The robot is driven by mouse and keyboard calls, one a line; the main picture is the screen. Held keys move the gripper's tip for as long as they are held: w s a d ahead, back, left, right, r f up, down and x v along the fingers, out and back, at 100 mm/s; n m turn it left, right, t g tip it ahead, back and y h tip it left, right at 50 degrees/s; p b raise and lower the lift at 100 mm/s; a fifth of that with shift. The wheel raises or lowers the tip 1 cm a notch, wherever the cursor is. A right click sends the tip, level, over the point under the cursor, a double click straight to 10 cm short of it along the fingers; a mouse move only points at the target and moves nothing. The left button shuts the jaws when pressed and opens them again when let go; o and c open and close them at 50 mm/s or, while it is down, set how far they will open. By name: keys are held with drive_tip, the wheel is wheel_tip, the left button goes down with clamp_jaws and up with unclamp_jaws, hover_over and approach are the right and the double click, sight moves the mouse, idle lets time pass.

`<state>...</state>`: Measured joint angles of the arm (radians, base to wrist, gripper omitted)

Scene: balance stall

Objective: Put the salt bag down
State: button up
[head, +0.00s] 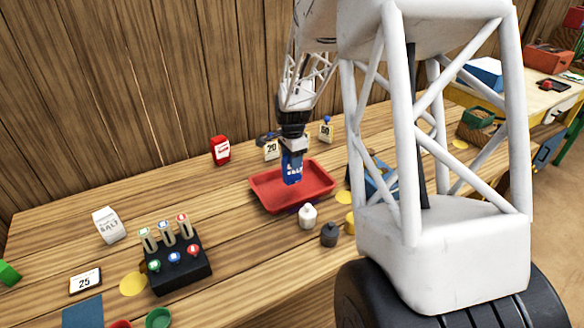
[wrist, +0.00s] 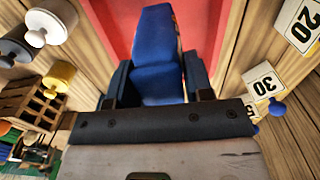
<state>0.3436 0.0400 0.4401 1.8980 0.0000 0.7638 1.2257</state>
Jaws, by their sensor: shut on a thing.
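My gripper (head: 292,150) points down and is shut on a blue bag (head: 292,170) with white lettering that looks like SALT. The blue bag also shows between the two fingers in the wrist view (wrist: 158,45). It is at the red tray (head: 262,203), within its outline; the tray's red surface shows behind it in the wrist view. I cannot tell whether the bag's bottom touches the tray. A white bag marked SALT (head: 109,226) stands on the left of the wooden table, apart from my gripper.
A red packet (head: 221,151) stands behind the tray. White (head: 307,216) and grey (head: 329,234) weights stand in front of it. Number cards, one marked 20 (head: 271,151), stand at the back. A black block (head: 180,271) with coloured knobs is at front left. Bare table lies between.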

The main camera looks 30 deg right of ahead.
drive_tip(key=shift+f, duration=1.85)
drive_tip(key=o, duration=1.2)
drive_tip(key=shift+f, duration=0.15)
wheel_tip(320, 180, up, 12)
drive_tip(key=shift+r, duration=0.15)
